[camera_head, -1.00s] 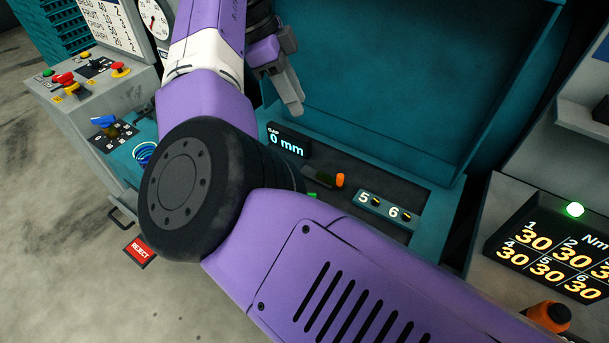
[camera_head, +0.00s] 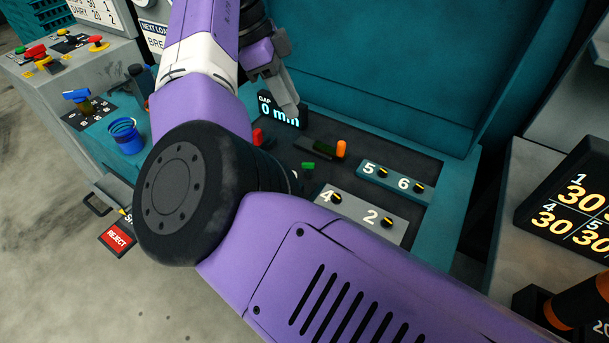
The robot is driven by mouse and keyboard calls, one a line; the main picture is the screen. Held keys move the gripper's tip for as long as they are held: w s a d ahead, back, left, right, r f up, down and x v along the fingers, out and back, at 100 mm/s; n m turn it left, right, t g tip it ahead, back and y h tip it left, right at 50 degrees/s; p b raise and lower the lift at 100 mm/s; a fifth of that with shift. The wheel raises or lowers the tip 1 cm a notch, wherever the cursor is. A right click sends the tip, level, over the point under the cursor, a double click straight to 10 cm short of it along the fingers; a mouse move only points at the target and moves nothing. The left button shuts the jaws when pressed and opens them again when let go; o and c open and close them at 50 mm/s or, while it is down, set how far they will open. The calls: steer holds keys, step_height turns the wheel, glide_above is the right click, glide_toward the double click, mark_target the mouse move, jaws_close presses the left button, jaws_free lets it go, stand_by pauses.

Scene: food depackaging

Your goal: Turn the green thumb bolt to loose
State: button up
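The green thumb bolt (camera_head: 308,166) is small and partly visible on the dark recessed panel, just beyond my purple arm. An orange knob (camera_head: 341,149) stands to its right and a red knob (camera_head: 258,137) to its left. My gripper (camera_head: 288,108) points downward above the back of the panel, in front of the "GAP 0 mm" display (camera_head: 279,111), and overlaps it. The gripper is apart from the green bolt in the picture, up and left of it. I see no object in it. The finger spacing is hard to make out from this side.
Plates with numbered bolts, 5 and 6 (camera_head: 392,178) and 4 and 2 (camera_head: 361,207), lie to the right. A teal panel (camera_head: 400,60) rises behind. A blue cup-like ring (camera_head: 126,136) and a control box (camera_head: 75,60) are at left. A torque display (camera_head: 578,205) stands right.

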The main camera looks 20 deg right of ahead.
steer(key=b, duration=0.6)
glide_toward(307, 163)
steer(key=shift+b+x, duration=0.3)
steer(key=shift+x, duration=3.85)
jaws_close()
